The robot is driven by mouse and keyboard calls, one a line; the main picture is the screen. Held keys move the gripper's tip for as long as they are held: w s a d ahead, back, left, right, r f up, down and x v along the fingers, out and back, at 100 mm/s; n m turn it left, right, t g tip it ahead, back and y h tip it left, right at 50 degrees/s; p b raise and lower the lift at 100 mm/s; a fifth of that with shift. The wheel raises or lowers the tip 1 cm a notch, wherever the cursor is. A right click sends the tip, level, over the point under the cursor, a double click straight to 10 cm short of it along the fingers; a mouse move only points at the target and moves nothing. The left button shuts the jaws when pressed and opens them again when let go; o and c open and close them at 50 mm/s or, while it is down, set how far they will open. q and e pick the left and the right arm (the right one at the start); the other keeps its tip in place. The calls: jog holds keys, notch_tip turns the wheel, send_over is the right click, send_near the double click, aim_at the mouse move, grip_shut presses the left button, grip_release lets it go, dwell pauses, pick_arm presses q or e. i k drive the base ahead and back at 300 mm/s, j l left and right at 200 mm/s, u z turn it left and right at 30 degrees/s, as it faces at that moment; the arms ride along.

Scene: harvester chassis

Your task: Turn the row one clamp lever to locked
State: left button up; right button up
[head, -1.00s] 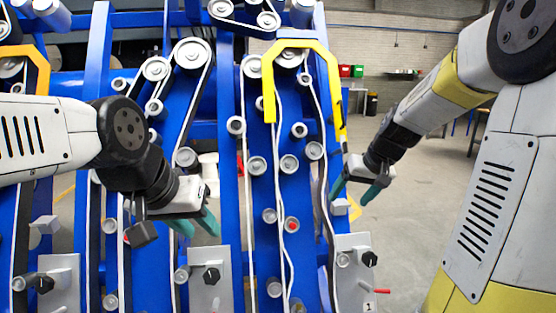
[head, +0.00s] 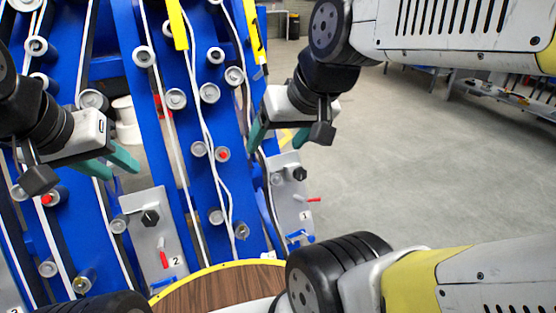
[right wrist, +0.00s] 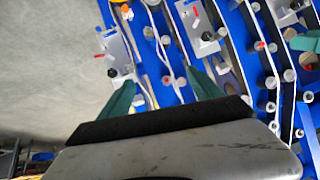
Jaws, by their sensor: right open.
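The plate marked 1 (head: 290,200) is a grey panel at the right end of the blue frame in the head view. It carries a black knob (head: 299,174), a thin red lever (head: 314,200) pointing right, and a blue handle (head: 299,236) at its lower edge. I cannot tell which is the clamp lever. My right gripper (head: 278,138) is open and empty, just above this plate. In the right wrist view, the plate with its red lever (right wrist: 99,56) lies beyond the left finger. My left gripper (head: 112,163) is open and empty, above the plate marked 2.
The plate marked 2 (head: 155,235) has its own black knob, red lever (head: 164,259) and blue handle. Blue rails with rollers and belts (head: 205,150) stand behind the grippers. A round wooden top with a yellow rim (head: 225,285) is in front. Open floor (head: 400,170) lies right.

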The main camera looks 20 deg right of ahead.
aim_at(312, 200)
jog(key=k+j+u, duration=0.15)
jog(key=k+u, duration=0.25)
jog(key=k, duration=0.25)
jog(key=l+u, duration=0.2)
jog(key=u, duration=0.2)
jog(key=l+u, duration=0.15)
jog(key=u, duration=0.2)
jog(key=l+u, duration=0.15)
jog(key=u, duration=0.25)
jog(key=k+l+u, duration=0.15)
jog(key=u, duration=0.2)
jog(key=k+l, duration=0.2)
jog(key=l, duration=0.15)
jog(key=k+l, duration=0.2)
jog(key=l, duration=0.2)
jog(key=k+l, duration=0.15)
jog(key=l, duration=0.2)
jog(key=k+l, duration=0.2)
jog(key=l, duration=0.2)
jog(key=k+l, duration=0.2)
jog(key=l, duration=0.15)
jog(key=k+l, duration=0.2)
jog(key=l, duration=0.2)
jog(key=k+l, duration=0.15)
jog(key=l, duration=0.2)
jog(key=i+j, duration=0.1)
